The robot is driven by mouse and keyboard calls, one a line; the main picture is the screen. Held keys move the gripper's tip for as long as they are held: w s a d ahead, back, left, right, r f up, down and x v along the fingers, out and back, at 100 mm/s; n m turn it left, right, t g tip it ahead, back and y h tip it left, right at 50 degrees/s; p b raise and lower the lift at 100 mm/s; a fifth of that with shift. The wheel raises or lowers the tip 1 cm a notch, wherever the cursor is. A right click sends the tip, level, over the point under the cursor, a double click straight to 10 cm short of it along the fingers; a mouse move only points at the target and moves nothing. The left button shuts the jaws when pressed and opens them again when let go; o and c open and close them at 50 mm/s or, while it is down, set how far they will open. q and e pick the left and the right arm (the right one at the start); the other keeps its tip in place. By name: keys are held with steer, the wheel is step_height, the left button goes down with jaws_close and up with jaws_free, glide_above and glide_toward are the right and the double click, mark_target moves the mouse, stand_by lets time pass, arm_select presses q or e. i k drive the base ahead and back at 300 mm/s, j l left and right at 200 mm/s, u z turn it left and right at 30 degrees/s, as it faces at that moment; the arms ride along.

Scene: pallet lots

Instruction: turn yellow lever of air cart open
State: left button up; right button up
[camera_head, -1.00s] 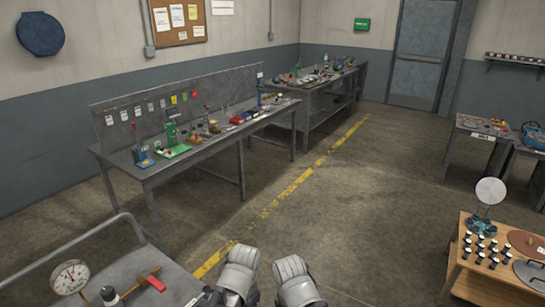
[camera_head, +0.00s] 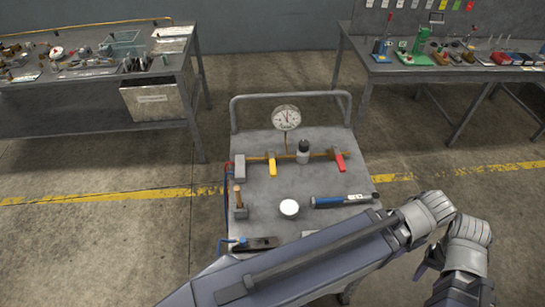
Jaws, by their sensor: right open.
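The air cart (camera_head: 275,200) stands in the middle of the view, a grey top with a hoop rail at its far edge. A round dial gauge (camera_head: 286,118) stands near the rail. Below it runs a brass pipe line with a yellow lever (camera_head: 272,166) at left and a red lever (camera_head: 339,161) at right. The yellow lever points toward me, roughly across the pipe. My right gripper (camera_head: 428,262) is at lower right, off the cart's near right corner and well away from the lever. It is open, though its fingers are partly hidden. My left gripper is not seen.
Workbenches stand at back left (camera_head: 90,112) and back right (camera_head: 450,72). Open floor lies between them. My arm covers the cart's near edge.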

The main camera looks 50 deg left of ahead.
mark_target(271, 159)
steer(key=l+u, duration=0.15)
steer(key=u, duration=0.95)
steer(key=j+u, duration=0.15)
steer(key=u, duration=0.45)
steer(key=i+l, duration=0.1)
steer(key=l+u, duration=0.05)
steer(key=l, duration=0.05)
